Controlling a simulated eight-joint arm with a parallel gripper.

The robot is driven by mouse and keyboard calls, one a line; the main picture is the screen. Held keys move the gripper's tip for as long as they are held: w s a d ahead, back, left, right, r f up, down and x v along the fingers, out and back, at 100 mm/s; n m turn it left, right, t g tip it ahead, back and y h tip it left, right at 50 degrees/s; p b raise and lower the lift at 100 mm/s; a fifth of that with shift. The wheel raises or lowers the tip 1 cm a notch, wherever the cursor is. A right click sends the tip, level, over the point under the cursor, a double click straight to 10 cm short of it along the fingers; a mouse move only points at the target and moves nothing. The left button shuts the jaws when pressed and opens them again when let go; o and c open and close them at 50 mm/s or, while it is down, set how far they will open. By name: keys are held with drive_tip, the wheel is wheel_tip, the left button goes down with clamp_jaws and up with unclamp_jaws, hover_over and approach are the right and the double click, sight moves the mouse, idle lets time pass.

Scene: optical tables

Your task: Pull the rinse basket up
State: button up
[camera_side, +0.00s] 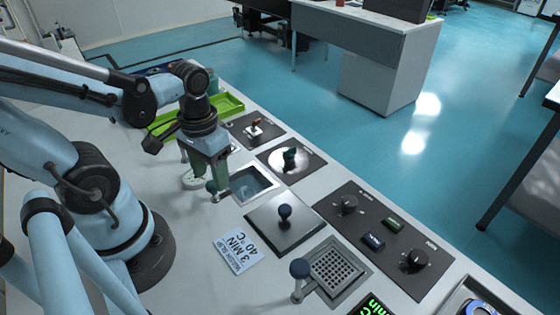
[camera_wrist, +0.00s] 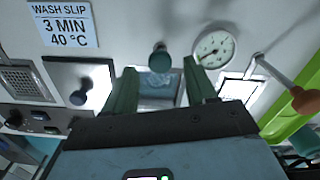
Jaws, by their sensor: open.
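A small water-filled basin (camera_side: 254,183) is set into the worktop; in the wrist view its bluish opening (camera_wrist: 160,88) lies between my fingers. A teal ball-shaped knob (camera_wrist: 160,58) stands at its edge, apparently the rinse basket's handle. The basket itself is not clearly visible. My gripper (camera_side: 215,186) points down beside the basin with its green fingers at the knob's level. In the wrist view my gripper (camera_wrist: 160,70) is open, one finger on each side of the line to the knob. Whether the fingertips touch the knob I cannot tell.
A dial gauge (camera_wrist: 213,48) and orange-knobbed lever (camera_wrist: 305,100) are on the other side. A wash slip (camera_side: 238,254) lies flat. A green tray (camera_side: 225,104) is behind.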

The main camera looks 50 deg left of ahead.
sight(212, 184)
drive_tip(key=shift+f, duration=2.1)
drive_tip(key=shift+c, duration=0.3)
clamp_jaws()
